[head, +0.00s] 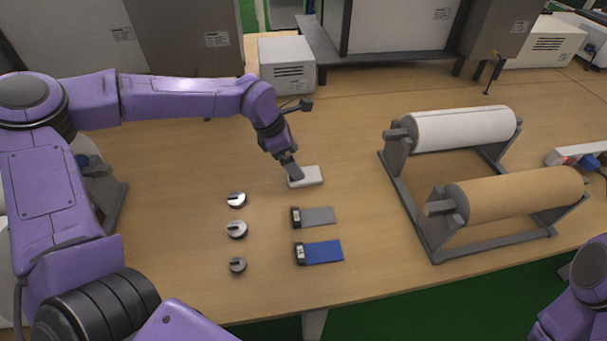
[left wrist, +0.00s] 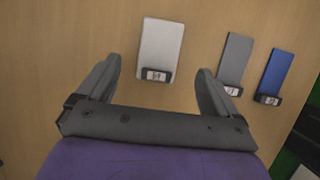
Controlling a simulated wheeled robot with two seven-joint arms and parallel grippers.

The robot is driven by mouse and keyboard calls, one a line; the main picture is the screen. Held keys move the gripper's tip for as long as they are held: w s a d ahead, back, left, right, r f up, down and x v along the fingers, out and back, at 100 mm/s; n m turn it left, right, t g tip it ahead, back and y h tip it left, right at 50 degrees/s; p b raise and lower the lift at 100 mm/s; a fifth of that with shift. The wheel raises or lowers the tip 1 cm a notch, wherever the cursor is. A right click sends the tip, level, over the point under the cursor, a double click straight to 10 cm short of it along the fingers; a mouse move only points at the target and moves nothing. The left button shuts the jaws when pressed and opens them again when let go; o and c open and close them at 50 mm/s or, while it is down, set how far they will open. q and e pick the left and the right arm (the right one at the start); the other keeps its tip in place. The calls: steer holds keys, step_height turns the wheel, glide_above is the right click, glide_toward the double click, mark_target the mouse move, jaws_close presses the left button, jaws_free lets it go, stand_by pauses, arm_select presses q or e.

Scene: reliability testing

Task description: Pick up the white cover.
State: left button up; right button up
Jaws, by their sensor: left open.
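The white cover (head: 311,176) is a flat pale rectangle lying on the wooden table, past the grey and blue pieces. In the left wrist view the white cover (left wrist: 160,47) lies ahead of the fingers, with a dark clip at its near end. My left gripper (head: 293,171) is at the cover's left end in the head view and hides part of it. In the left wrist view my left gripper (left wrist: 158,75) is open, its fingers spread wider than the cover, with nothing held. I cannot tell its height above the table. My right gripper is out of view.
A grey piece (head: 319,216) and a blue piece (head: 324,251) with dark clips lie in front of the cover. Metal discs (head: 237,229) lie to their left. A stand with a white roll (head: 465,128) and a tan roll (head: 520,194) is at right. A white box (head: 287,65) stands behind.

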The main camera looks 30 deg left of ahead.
mark_target(306, 174)
arm_select(q)
steer(key=x, duration=0.5)
steer(key=shift+w+f, duration=0.1)
steer(key=shift+f, duration=0.2)
steer(key=c, duration=1.1)
steer(key=shift+r, duration=0.1)
steer(key=shift+c, duration=0.2)
steer(key=shift+r, duration=0.55)
steer(key=s+a+r, duration=0.6)
steer(key=a+r, duration=0.5)
steer(key=a, duration=0.1)
steer(key=shift+s+a+r+p, duration=0.15)
steer(key=shift+s+r+p, duration=0.25)
steer(key=shift+p, duration=0.05)
steer(key=shift+s, duration=0.1)
